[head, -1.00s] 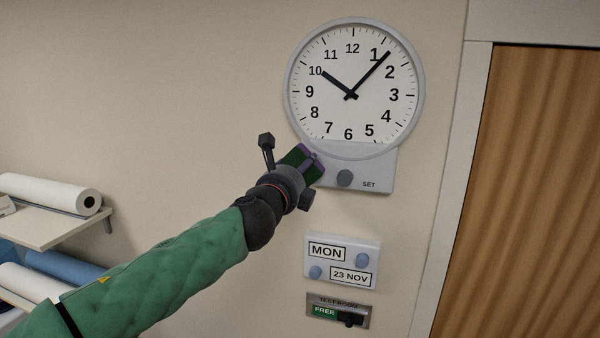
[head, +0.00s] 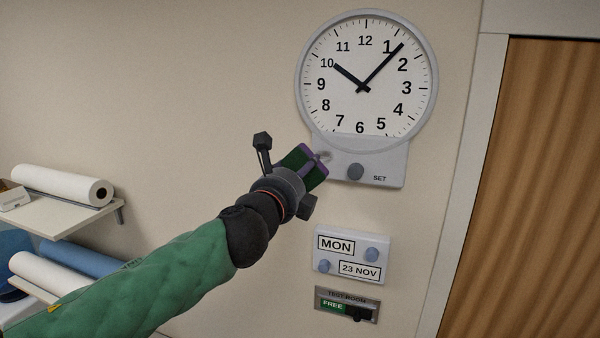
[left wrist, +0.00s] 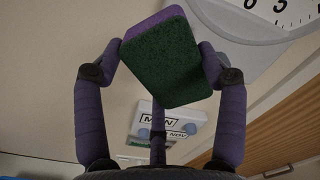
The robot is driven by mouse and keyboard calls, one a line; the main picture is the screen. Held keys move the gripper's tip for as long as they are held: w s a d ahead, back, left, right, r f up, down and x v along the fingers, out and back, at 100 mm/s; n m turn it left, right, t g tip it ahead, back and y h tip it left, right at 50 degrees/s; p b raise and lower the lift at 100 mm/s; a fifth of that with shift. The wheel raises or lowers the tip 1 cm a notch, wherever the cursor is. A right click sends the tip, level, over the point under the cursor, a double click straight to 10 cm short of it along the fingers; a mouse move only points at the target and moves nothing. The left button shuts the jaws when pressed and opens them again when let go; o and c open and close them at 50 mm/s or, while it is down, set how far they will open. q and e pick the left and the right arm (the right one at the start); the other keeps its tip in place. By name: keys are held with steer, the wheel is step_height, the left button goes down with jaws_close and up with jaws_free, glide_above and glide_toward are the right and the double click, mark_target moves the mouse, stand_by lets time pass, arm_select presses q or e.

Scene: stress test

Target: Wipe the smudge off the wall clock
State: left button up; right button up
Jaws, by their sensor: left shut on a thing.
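The round white wall clock (head: 345,112) has a grey rim and a grey panel (head: 387,166) below it with a knob and the word SET. A small greyish smudge (head: 324,156) shows at the panel's left side, just beyond the sponge. My left gripper (head: 301,170) is shut on a sponge (head: 315,176), dark green with purple, at the panel's lower left. I cannot tell whether the sponge touches the panel. In the left wrist view the sponge (left wrist: 162,62) sits between the purple fingers, and part of the clock (left wrist: 285,12) shows at top right. My right gripper is not in view.
Below the clock are a date plate (head: 350,254) reading MON 23 NOV and a room sign (head: 346,304) with a FREE slider. A wooden door (head: 540,190) in a pale frame is at right. Shelves with paper rolls (head: 62,186) are at left. The wall left of the clock is bare.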

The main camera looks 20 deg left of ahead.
arm_select(q)
steer(key=s, duration=0.3)
stand_by(0.5)
steer(key=shift+w, duration=0.15)
steer(key=shift+w+b, duration=0.5)
steer(key=shift+w, duration=1.8)
steer(key=shift+w+d, duration=0.1)
steer(key=shift+w, duration=1.1)
steer(key=shift+w, duration=0.95)
steer(key=shift+d, duration=0.1)
